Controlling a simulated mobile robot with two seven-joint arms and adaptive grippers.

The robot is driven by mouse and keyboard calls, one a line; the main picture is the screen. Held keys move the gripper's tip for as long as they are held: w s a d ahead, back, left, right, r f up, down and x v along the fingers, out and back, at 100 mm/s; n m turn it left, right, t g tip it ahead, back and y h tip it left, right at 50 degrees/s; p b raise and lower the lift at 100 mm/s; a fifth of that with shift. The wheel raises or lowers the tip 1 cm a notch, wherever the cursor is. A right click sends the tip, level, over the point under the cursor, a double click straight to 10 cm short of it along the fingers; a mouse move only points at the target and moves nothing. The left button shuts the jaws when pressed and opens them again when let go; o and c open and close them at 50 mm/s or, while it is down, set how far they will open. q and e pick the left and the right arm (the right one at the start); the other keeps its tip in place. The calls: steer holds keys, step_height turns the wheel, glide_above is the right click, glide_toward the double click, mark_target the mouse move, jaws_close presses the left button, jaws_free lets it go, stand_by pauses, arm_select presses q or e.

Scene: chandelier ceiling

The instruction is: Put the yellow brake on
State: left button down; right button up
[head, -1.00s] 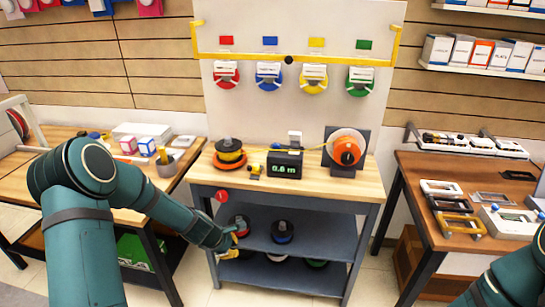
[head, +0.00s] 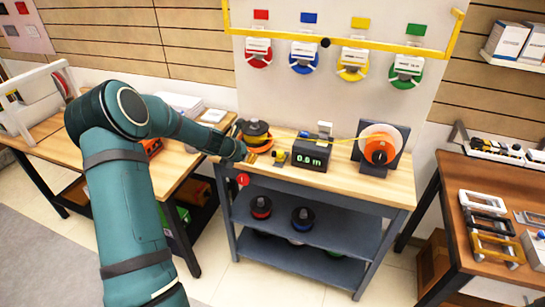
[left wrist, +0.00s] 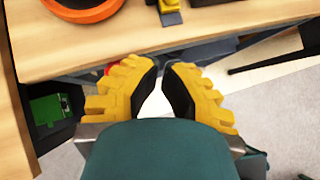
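A small yellow-and-black piece (head: 280,157) sits on the wooden workbench top, just left of the black meter reading 0.6 m (head: 309,154). It could be the yellow brake; I cannot be sure. It also shows at the top of the left wrist view (left wrist: 169,9). My left gripper (left wrist: 160,66) has yellow fingers, apart and empty, over the bench's front edge, near the spool and the small piece. My right gripper is out of view.
An orange reel (head: 379,151) stands right of the meter, with a yellow line running to it. Coloured spools hang on the board, including a yellow one (head: 353,63). A red round knob (head: 243,180) sits at the bench front. Lower shelves hold spools.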

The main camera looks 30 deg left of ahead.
mark_target(276, 158)
arm_select(q)
steer(key=x, duration=0.7)
steer(key=w+r+x, duration=0.1)
steer(key=x, duration=0.3)
steer(key=shift+w+d+f, duration=0.1)
steer(key=shift+w+d, duration=0.1)
steer(key=shift+w, duration=0.15)
steer(key=shift+w+d, duration=0.1)
steer(key=shift+w, duration=0.75)
